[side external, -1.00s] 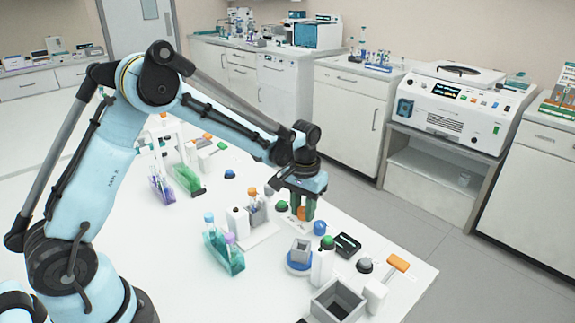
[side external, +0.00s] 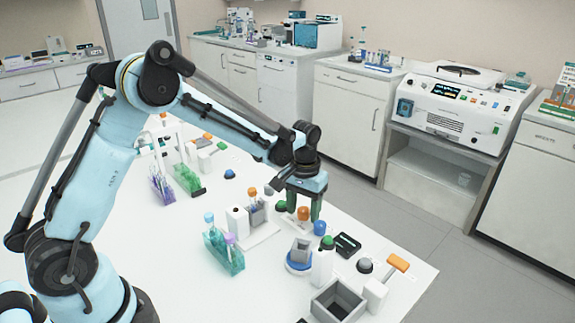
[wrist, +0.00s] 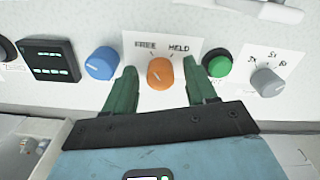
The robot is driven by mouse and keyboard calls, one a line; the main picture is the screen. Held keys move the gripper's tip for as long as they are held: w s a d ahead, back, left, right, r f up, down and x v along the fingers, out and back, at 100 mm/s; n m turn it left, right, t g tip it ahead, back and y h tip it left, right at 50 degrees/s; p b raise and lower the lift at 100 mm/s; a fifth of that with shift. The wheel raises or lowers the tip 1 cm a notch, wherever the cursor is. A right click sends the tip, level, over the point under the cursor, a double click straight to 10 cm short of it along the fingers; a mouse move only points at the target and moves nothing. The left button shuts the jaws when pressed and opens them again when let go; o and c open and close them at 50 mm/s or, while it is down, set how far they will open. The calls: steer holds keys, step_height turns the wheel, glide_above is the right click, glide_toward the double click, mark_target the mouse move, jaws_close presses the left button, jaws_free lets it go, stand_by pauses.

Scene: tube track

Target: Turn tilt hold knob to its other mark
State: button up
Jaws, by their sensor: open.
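The tilt hold knob is the orange knob (wrist: 160,73) on a white plate marked FREE on the left and HELD on the right. Its pale pointer line leans up and left, toward the FREE side. In the side external view the knob (side external: 303,213) shows between the fingers. My gripper (wrist: 163,92) is open, its green fingers to the left and right of the knob with a gap on each side. The gripper (side external: 304,208) points down at the panel in the side external view.
A blue knob (wrist: 102,63) is close left of the left finger, and a green button (wrist: 217,63) is close beside the right finger. A grey knob (wrist: 267,81) is farther right. A black display (wrist: 50,61) is at left.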

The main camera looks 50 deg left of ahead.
mark_target(303, 210)
step_height(303, 210, up, 12)
stand_by(0.6)
steer(key=s+d+r+m+t, duration=0.1)
steer(key=s+m+t, duration=0.2)
steer(key=s+t, duration=0.4)
steer(key=shift+s+r, duration=0.2)
steer(key=shift+s, duration=4.65)
